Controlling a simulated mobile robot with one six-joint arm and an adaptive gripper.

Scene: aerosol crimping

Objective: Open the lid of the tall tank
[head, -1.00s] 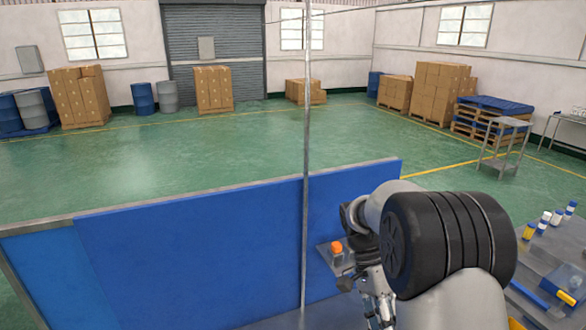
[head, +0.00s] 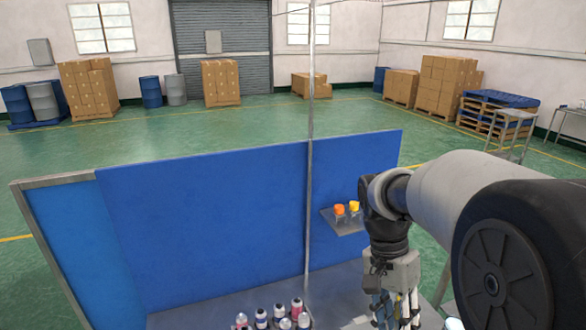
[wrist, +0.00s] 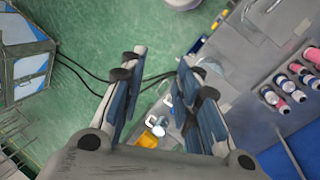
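I cannot make out the tall tank or its lid for certain in either view. A pale round object (wrist: 183,3), cut off by the top edge of the wrist view, cannot be identified. My gripper (wrist: 162,58) is open, with its two dark blue and grey fingers apart and nothing held between the tips. In the head view my gripper (head: 396,318) points down at the lower right, partly cut off by the bottom edge. An orange-capped item (wrist: 148,139) and small whitish pieces show between the finger bases in the wrist view.
A blue panel (head: 200,220) stands behind a grey worktop (head: 215,312). Several bottles (head: 262,318) stand at its front. A thin pole (head: 309,110) rises through the middle. Several boxes (head: 88,85) and open green floor lie beyond.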

